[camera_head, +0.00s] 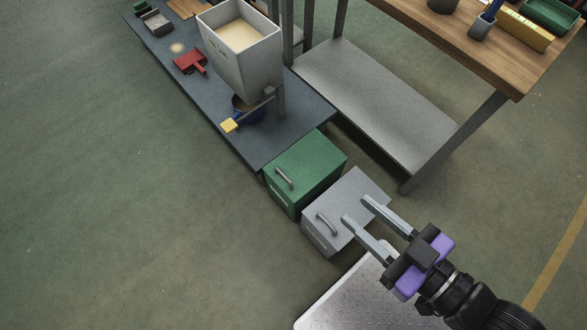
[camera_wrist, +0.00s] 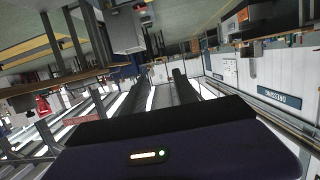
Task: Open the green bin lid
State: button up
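The green bin (camera_head: 300,172) stands on the floor at the end of the dark low table, and its lid is closed with a grey handle (camera_head: 284,178) on it. A grey bin (camera_head: 345,205) of the same shape stands right beside it, also closed, with its own handle (camera_head: 327,224). My gripper (camera_head: 357,210) reaches in from the lower right, over the grey bin in the head view, with its two fingers apart and nothing between them. The wrist view shows the fingers (camera_wrist: 164,75) against a wide view of the room; neither bin can be made out there.
A wooden-topped bench (camera_head: 470,45) with a grey lower shelf (camera_head: 375,100) stands at the right. The floor left of the bins is clear.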

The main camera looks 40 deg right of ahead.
jog(key=w+d+f+m+t+h+b, duration=0.1)
jog(key=w+f+m+b, duration=0.55)
jog(key=f, duration=0.55)
jog(key=w+f+m+t+h+b, duration=0.15)
jog(key=w+f+m+b, duration=0.25)
jog(key=w+f+b, duration=0.55)
jog(key=w+d+f+m+h+b, duration=0.1)
jog(key=w+f+m+b, duration=0.45)
jog(key=f+b, duration=0.6)
jog(key=m+g+h+b, duration=0.1)
jog(key=m+g+h, duration=0.1)
jog(key=m, duration=0.6)
send_near(283, 175)
jog(key=w+r, duration=0.3)
jog(key=r, duration=0.1)
jog(key=f+m, duration=0.3)
jog(key=shift+s+d+f+g, duration=0.15)
jog(key=shift+s+f+g, duration=0.1)
jog(key=shift+f+g, duration=0.1)
jog(key=shift+s+d+f+m, duration=0.15)
jog(key=shift+f+m, duration=0.15)
jog(key=shift+m, duration=0.2)
jog(key=shift+w+d+m, duration=0.2)
jog(key=shift+w+m, duration=0.1)
jog(key=shift+w, duration=0.05)
jog(key=b+x, duration=0.1)
jog(key=x, duration=0.6)
jog(key=shift+f+b, duration=0.2)
jog(key=shift+b, duration=0.1)
